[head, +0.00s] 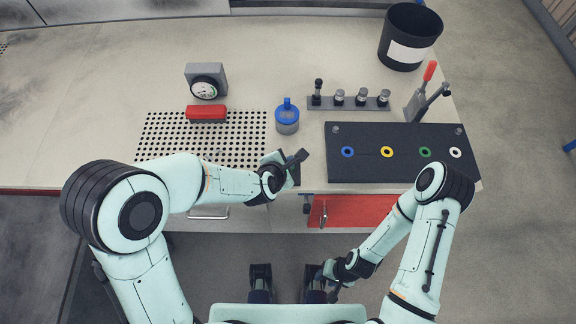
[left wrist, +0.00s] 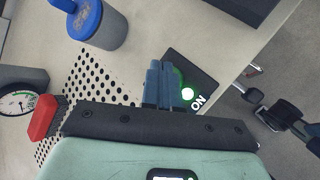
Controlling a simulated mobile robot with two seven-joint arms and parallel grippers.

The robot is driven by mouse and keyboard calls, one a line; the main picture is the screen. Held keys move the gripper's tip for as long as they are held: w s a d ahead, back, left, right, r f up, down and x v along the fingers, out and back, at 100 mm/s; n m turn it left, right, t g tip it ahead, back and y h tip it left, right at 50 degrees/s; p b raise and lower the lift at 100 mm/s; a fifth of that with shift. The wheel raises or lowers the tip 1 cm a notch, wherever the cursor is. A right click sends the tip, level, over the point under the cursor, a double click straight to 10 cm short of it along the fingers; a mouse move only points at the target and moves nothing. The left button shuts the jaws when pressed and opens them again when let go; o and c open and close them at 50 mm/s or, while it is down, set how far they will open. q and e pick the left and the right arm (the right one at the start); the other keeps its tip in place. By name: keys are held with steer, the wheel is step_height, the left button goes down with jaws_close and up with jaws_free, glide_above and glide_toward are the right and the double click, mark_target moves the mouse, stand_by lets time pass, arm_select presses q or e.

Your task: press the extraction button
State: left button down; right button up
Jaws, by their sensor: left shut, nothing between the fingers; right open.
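In the head view my left gripper (head: 300,156) is at the front edge of the bench, covering most of the plate. My right gripper (head: 333,290) is open and low, in front of the bench.
A black board with coloured rings (head: 405,165) lies to the right, above a red drawer (head: 360,211). A black bin (head: 409,36) stands at the back right.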

arm_select(q)
steer(key=shift+f+b, duration=0.55)
steer(key=shift+b, duration=0.05)
arm_select(e)
steer(key=shift+s+f, duration=0.1)
steer(key=shift+f, duration=0.45)
arm_select(q)
steer(key=shift+r, duration=0.15)
arm_select(e)
steer(key=shift+r, duration=0.1)
arm_select(q)
steer(key=shift+r+p, duration=0.8)
steer(key=shift+r, duration=0.05)
arm_select(e)
steer(key=shift+w+r, duration=0.2)
steer(key=shift+r, duration=0.45)
arm_select(q)
step_height(320, 180, up, 3)
steer(key=shift+f+p, duration=0.2)
steer(key=shift+p, duration=0.85)
step_height(320, 180, up, 3)
steer(key=shift+r+p, duration=0.2)
steer(key=shift+p, duration=1)
arm_select(e)
steer(key=r, duration=0.1)
steer(key=w+r, duration=0.1)
steer(key=r, duration=0.2)
steer(key=shift+w+r, duration=0.35)
steer(key=shift+r, duration=0.05)
